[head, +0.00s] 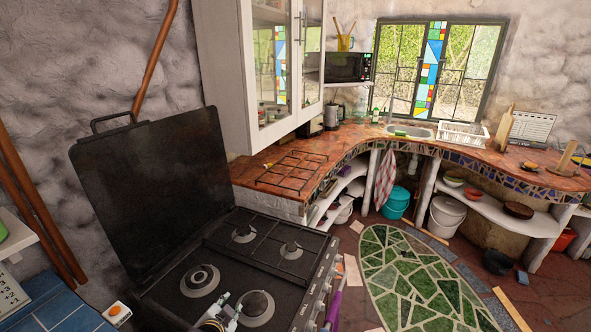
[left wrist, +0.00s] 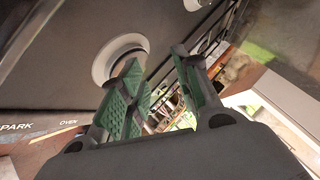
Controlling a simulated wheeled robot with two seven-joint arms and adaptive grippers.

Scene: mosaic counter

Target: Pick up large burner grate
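A black wire burner grate (head: 291,170) lies flat on the tiled counter to the right of the stove, apart from my grippers. Another dark grate (head: 268,240) seems to sit over the rear burners of the black stove (head: 215,262); I cannot tell which one is the large grate. The front burners show no grate over them. My left gripper (head: 230,307) is low over the front of the stove. In the left wrist view its green-padded fingers (left wrist: 158,65) are apart with nothing between them. Dark bars (left wrist: 203,30) show beyond the fingertips. My right gripper is not in view.
The stove's black lid (head: 155,185) stands raised behind the burners. Knobs (head: 320,290) line its front edge, with a purple strip beside them. A white wall cabinet (head: 240,75) hangs above the counter. Open floor with a green mosaic (head: 410,280) lies to the right.

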